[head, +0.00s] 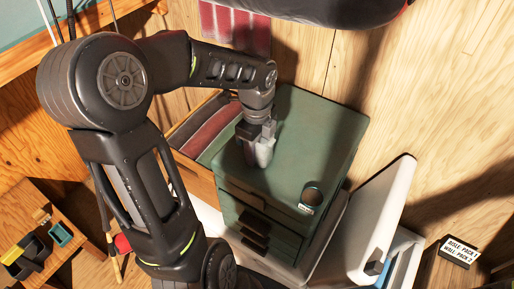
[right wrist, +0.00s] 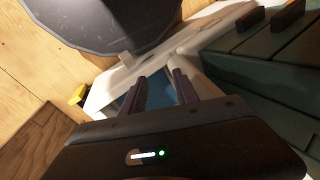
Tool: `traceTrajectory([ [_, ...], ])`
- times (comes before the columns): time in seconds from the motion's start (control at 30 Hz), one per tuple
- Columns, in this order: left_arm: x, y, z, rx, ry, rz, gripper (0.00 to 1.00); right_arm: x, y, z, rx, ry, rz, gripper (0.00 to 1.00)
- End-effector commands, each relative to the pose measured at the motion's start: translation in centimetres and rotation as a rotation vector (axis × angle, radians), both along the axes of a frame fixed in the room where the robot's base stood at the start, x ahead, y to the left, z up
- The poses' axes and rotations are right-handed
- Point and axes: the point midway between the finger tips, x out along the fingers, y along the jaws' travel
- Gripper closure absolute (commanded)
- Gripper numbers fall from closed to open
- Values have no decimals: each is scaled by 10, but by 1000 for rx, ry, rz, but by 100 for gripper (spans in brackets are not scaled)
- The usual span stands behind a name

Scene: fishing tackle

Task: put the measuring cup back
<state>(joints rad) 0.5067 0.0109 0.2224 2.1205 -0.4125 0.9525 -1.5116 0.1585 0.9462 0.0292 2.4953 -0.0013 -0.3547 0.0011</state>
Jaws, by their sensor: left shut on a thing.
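My left gripper (head: 260,136) reaches down over the green drawer cabinet (head: 320,130), near the left of its top. It is shut on a small grey thing (head: 260,155), which looks like the measuring cup; the fingers hide much of it. I cannot tell whether it touches the cabinet top. A dark round holder or cup (head: 312,194) with a small white label stands near the cabinet's front right corner, apart from the gripper. My right gripper (right wrist: 158,90) shows in the right wrist view, open and empty, its fingers pointing toward the white cooler (right wrist: 105,85).
The white cooler's lid (head: 376,220) stands up right of the cabinet. A labelled dark block (head: 459,252) is at the far right. A box with reddish padding (head: 205,130) is left of the cabinet. A wooden bench with small containers (head: 62,235) is at lower left.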

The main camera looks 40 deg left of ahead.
Motion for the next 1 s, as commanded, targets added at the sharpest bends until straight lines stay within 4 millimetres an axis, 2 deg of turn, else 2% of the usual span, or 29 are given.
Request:
traceTrajectory([
  [0.23, 0, 0, -2, 0, -1, 0, 100, 0, 0, -2, 0, 0, 0, 64],
  [0.27, 0, 0, -3, 0, -1, 0, 54, 0, 0, -2, 0, 0, 0, 64],
  [0.5, 0, 0, -2, 0, -1, 0, 34, 0, 0, -1, 0, 0, 0, 64],
  [0.8, 0, 0, 0, 0, -1, 0, 33, 0, 0, 0, 0, 0, 0, 64],
  [1.0, 1, 0, 15, 2, -4, 0, 33, 0, 0, 0, 0, 0, 0, 64],
])
